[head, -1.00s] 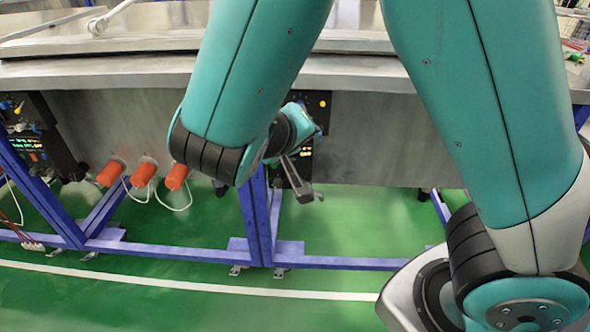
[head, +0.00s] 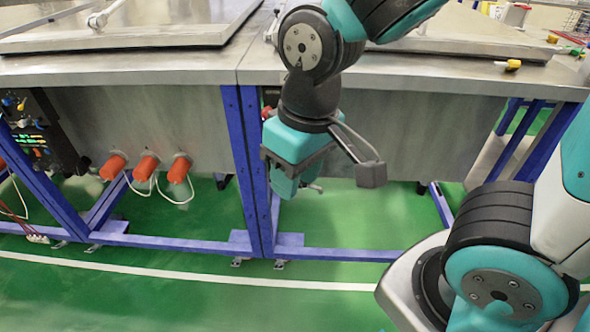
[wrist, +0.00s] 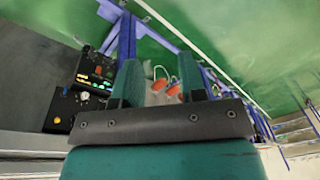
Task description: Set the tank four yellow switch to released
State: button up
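A small yellow spot (wrist: 65,91), which looks like a switch or knob, is on a black control panel (wrist: 58,108) at the left of the wrist view. Its setting is too small to tell, and no tank number is readable. A lit display box (wrist: 95,72) adjoins the panel. In the head view, my gripper (head: 285,187) hangs in front of the right tank's front and hides that panel. In the wrist view, its two teal fingers (wrist: 160,68) are apart with nothing between them, to the right of the panel and clear of it.
Blue frame legs (head: 245,165) stand left of my gripper. Several orange plugs (head: 146,167) with white cables stick out of the left tank. Another control panel (head: 38,130) is at far left. A metal tabletop (head: 440,72) lies above. The green floor (head: 330,220) is open.

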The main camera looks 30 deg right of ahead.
jog(key=shift+s+a+r+n+y, duration=0.5)
jog(key=shift+s+r, duration=0.2)
jog(key=shift+s, duration=0.1)
jog(key=s+a+r+n+y+p, duration=0.1)
jog(key=s+r+p, duration=0.1)
jog(key=r+p, duration=0.4)
jog(key=s+a+r+n+p, duration=0.1)
jog(key=r+p, duration=0.5)
jog(key=r, duration=0.3)
jog(key=shift+s+r+g+y+p, duration=0.3)
jog(key=shift+s+g+y+p, duration=0.1)
jog(key=shift+c, duration=0.5)
